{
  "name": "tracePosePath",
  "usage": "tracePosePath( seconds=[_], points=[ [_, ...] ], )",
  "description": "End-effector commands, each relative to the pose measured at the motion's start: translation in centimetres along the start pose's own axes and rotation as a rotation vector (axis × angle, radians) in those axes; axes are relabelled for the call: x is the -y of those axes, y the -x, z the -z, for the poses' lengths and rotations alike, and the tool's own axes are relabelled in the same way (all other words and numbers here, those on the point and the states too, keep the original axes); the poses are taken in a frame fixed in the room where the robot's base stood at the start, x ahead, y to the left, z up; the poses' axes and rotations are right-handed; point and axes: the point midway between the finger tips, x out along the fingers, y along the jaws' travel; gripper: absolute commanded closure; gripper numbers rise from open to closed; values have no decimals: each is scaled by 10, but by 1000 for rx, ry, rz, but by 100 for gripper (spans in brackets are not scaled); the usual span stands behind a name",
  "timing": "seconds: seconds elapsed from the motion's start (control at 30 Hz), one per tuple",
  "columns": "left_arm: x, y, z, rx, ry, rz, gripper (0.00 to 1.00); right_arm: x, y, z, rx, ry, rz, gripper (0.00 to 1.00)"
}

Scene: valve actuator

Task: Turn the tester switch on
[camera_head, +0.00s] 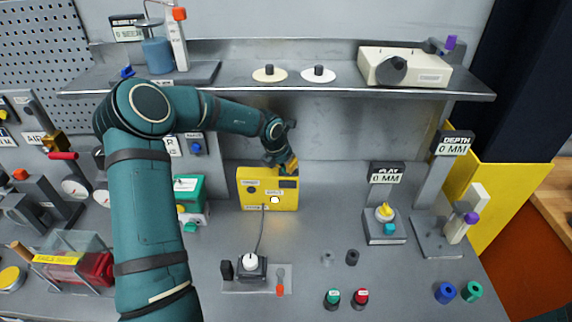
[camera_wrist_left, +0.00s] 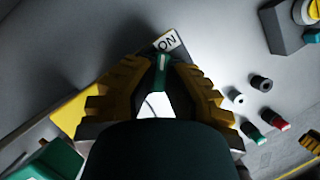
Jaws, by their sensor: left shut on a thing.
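The yellow tester box (camera_head: 262,203) stands on the bench below the shelf, with a cable running from its front. My left gripper (camera_head: 289,164) reaches down to the box's top right edge. In the left wrist view, its two yellow fingers are on either side of a green switch lever (camera_wrist_left: 161,68) and are shut on it. An "ON" label (camera_wrist_left: 167,42) shows just past the lever. In the head view the gripper hides the switch.
The shelf (camera_head: 330,89) runs above the box, close over my left arm. A green box (camera_head: 190,190) stands to its left. A white-knobbed device (camera_head: 251,265) sits in front. Bare bench lies right of the box.

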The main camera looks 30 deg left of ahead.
Motion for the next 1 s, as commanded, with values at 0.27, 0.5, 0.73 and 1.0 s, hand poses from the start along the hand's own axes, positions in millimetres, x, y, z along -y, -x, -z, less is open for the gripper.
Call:
tracePosePath(
  seconds=[0.27,0.5,0.73,1.0],
  points=[
    [0,-2,2,-5,2,2,58,0,0,0,0,0,0,53],
    [0,0,1,-2,2,0,58,0,0,0,0,0,0,53],
    [-1,26,1,-1,3,-2,58,0,0,0,0,0,0,53],
    [-1,81,1,-1,3,-3,58,0,0,0,0,0,0,53]
  ],
)
